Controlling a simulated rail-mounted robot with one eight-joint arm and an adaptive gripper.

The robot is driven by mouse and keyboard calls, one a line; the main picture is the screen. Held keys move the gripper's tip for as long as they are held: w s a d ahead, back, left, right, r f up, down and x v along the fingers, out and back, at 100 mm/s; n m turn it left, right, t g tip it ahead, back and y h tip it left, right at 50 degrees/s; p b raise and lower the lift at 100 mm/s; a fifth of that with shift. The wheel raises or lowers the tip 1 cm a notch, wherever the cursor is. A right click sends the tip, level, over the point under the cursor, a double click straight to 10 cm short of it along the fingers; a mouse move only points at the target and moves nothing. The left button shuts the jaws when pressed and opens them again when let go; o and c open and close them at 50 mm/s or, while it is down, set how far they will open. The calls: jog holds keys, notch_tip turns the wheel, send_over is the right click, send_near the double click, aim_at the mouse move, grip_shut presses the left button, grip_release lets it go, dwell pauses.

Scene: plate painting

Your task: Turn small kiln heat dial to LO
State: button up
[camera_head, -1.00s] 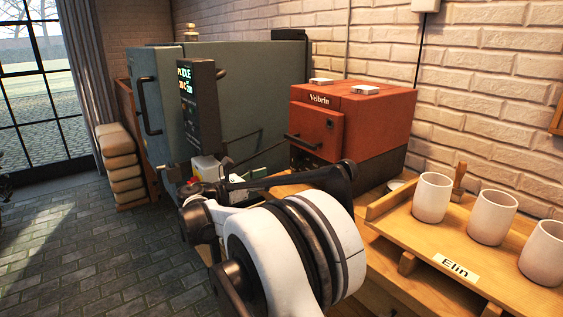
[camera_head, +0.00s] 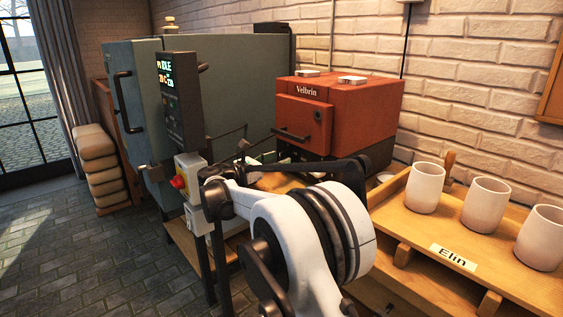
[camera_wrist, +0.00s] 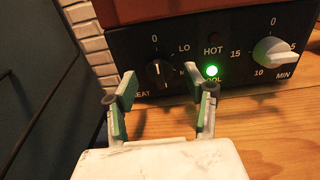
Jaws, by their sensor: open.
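The small kiln (camera_head: 340,121) is a red box marked Velbrin on a dark base. In the wrist view its dark control panel (camera_wrist: 232,55) faces me. The heat dial (camera_wrist: 160,73) is black, with a pale pointer line upright toward 0. The LO mark (camera_wrist: 184,48) is to the upper right of the dial. Part of the scale and the HEAT label is hidden by my fingers. My gripper (camera_wrist: 170,88) is open and empty, its fingertips in front of and just below the dial. In the head view my arm hides the gripper and dial.
A timer dial (camera_wrist: 273,52) with a white pointer and a lit green lamp (camera_wrist: 212,71) are right of the heat dial. A big grey kiln (camera_head: 237,84) stands left. A wooden tray (camera_head: 408,235) with three cups is on the right.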

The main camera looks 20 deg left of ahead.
jog(key=shift+x, duration=0.95)
jog(key=c, duration=1.1)
jog(key=m+p, duration=0.1)
jog(key=m, duration=0.4)
jog(key=shift+m, duration=0.3)
jog(key=m+p, duration=0.1)
jog(key=m, duration=0.4)
jog(key=shift+m, duration=0.7)
